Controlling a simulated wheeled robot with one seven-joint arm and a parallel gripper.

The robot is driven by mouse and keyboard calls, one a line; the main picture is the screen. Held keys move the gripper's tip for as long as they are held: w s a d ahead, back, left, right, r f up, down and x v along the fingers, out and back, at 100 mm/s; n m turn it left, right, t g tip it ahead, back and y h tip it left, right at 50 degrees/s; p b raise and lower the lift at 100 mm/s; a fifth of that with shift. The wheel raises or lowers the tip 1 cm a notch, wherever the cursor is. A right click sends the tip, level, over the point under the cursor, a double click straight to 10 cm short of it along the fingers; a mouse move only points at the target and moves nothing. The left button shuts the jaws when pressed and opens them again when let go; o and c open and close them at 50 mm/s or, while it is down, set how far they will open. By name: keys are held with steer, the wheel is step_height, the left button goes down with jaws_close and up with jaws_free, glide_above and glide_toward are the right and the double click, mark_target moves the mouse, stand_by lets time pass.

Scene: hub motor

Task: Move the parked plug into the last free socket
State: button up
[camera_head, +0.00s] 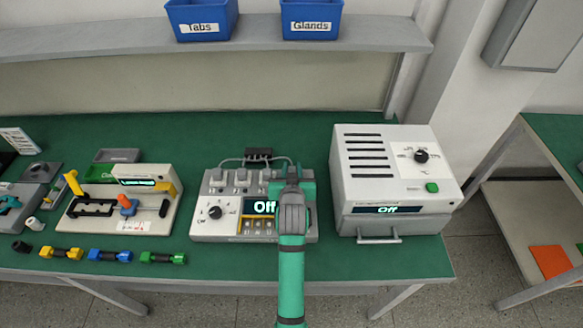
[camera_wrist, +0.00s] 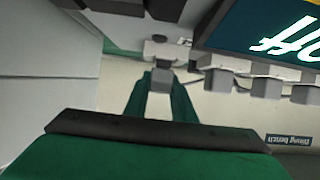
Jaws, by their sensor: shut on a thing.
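The grey tester (camera_head: 203,232) stands mid-table with a dial and a display reading "Off". Grey plugs (camera_head: 240,177) sit in a row along its upper part, with cables running to a black block (camera_head: 258,155) behind. In the wrist view, grey plugs (camera_wrist: 265,86) line up beside the display. My gripper (camera_head: 291,176) is over the right end of this row. In the wrist view, my gripper's green fingers (camera_wrist: 161,95) are closed on a small grey plug (camera_wrist: 160,78). The fingers hide part of it, and I cannot tell whether it is seated. The socket under it is hidden.
A white oven-like box (camera_head: 390,185) stands close to the right of my gripper, its display reading "Off". A fixture (camera_head: 100,220) and several coloured connectors (camera_head: 110,255) are on the left. Blue bins (camera_head: 310,20) sit on the shelf behind. The front right of the green table (camera_head: 420,262) is clear.

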steer(key=shift+f, duration=0.4)
steer(key=o, duration=1.1)
steer(key=shift+c, duration=0.2)
steer(key=shift+o, duration=0.4)
steer(key=shift+a, duration=0.1)
steer(key=shift+s, duration=0.15)
steer(key=shift+s+r, duration=0.1)
steer(key=shift+s, duration=0.15)
steer(key=v, duration=1)
steer(key=shift+r, duration=0.1)
steer(key=shift+a, duration=0.1)
